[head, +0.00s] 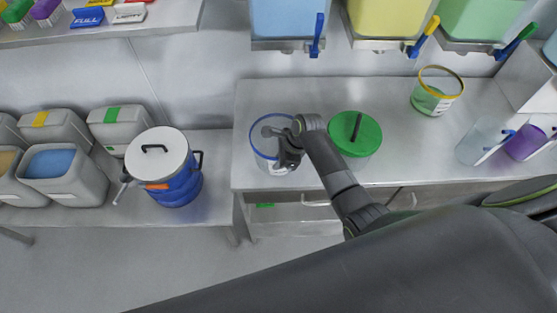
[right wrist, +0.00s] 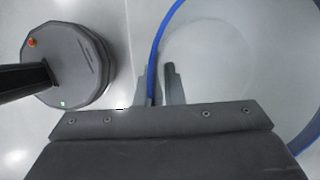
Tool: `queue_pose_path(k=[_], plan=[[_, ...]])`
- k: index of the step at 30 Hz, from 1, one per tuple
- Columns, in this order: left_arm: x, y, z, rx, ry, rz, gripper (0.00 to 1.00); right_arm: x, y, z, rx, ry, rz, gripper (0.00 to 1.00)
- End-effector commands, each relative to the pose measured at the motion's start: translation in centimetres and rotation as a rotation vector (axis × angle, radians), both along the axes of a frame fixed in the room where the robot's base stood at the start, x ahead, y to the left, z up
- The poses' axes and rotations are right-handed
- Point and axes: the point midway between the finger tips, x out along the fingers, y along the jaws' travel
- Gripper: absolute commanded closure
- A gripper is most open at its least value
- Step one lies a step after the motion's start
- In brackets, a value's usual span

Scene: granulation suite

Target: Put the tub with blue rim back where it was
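The clear tub with blue rim (head: 258,152) stands upright on the steel bench at its left end and looks empty. In the right wrist view its blue rim (right wrist: 155,55) runs down between the two fingers of my right gripper (right wrist: 158,90). The fingers are apart, with the rim close to the left finger and a gap to the right finger. In the head view my right gripper (head: 283,150) is over the right side of the tub and hides part of it. My left gripper is not in view.
A green-lidded tub (head: 364,148) stands just right of my right forearm. A yellow-rimmed tub (head: 437,92) is farther back. Clear jugs (head: 478,142) stand at the right. A blue drum with white lid (head: 178,185) stands on the lower bench at left. Bench between the tubs is clear.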

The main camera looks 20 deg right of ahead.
Motion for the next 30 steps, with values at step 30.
queue_pose_path(k=[30], plan=[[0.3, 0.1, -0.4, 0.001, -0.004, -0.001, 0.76, -1.2, -3.2, 8.4, -0.002, -0.005, 0.0, 0.76]])
